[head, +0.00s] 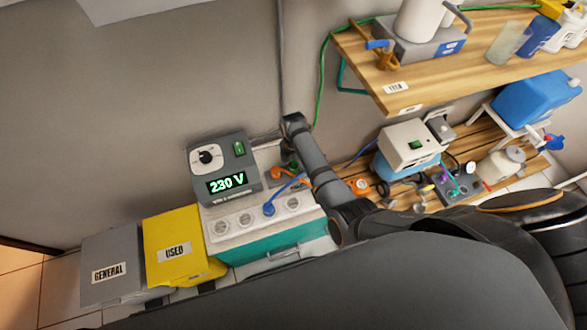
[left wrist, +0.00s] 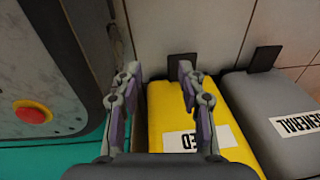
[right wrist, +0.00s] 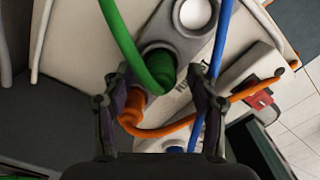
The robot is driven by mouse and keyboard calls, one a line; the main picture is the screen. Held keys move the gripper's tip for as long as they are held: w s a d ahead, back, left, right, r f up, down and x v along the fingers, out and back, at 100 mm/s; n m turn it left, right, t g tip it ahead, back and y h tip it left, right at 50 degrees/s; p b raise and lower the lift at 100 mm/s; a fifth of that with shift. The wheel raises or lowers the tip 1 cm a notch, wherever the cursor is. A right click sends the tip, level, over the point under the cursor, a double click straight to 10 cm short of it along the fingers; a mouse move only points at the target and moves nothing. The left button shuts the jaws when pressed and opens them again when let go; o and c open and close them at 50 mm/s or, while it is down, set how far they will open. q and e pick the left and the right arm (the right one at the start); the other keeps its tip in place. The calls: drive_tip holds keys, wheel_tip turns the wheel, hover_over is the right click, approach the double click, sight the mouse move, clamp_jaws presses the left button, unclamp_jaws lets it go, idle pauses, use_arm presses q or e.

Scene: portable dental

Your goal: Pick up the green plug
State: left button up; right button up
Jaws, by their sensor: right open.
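The green plug (right wrist: 162,68) sits upright in a socket of a grey strip, with its thick green cable (right wrist: 120,30) rising from it. In the head view the green plug (head: 293,166) is small and partly covered by my right arm. My right gripper (right wrist: 158,76) is open, with one finger on each side of the plug in the right wrist view. I cannot tell whether the fingers touch it. My left gripper (left wrist: 156,72) is open and empty above the yellow bin; it does not show in the head view.
An orange plug (right wrist: 132,106) sits close beside the green one, and orange and blue cables (right wrist: 215,65) cross near the right finger. An empty white socket (right wrist: 195,14) is beyond. The 230 V unit (head: 222,168), yellow bin (head: 180,265) and grey bin (head: 108,285) stand left.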

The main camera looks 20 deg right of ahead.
sight(294, 163)
drive_tip(key=shift+f, duration=0.4)
use_arm(q)
drive_tip(key=shift+w+d, duration=0.15)
drive_tip(key=shift+w, duration=0.4)
use_arm(e)
clamp_jaws()
use_arm(q)
drive_tip(key=shift+r, duration=0.1)
use_arm(e)
drive_tip(key=shift+r, duration=0.15)
drive_tip(key=shift+r+p, duration=0.3)
drive_tip(key=shift+p, duration=0.15)
wheel_tip(294, 163, up, 4)
drive_tip(key=p, duration=0.5)
drive_tip(key=shift+r, duration=0.25)
use_arm(q)
wheel_tip(294, 163, up, 20)
drive_tip(key=s+p, duration=0.1)
drive_tip(key=p, duration=1.3)
drive_tip(key=shift+s+f, duration=0.2)
use_arm(e)
wheel_tip(294, 163, up, 13)
drive_tip(key=shift+f, duration=0.2)
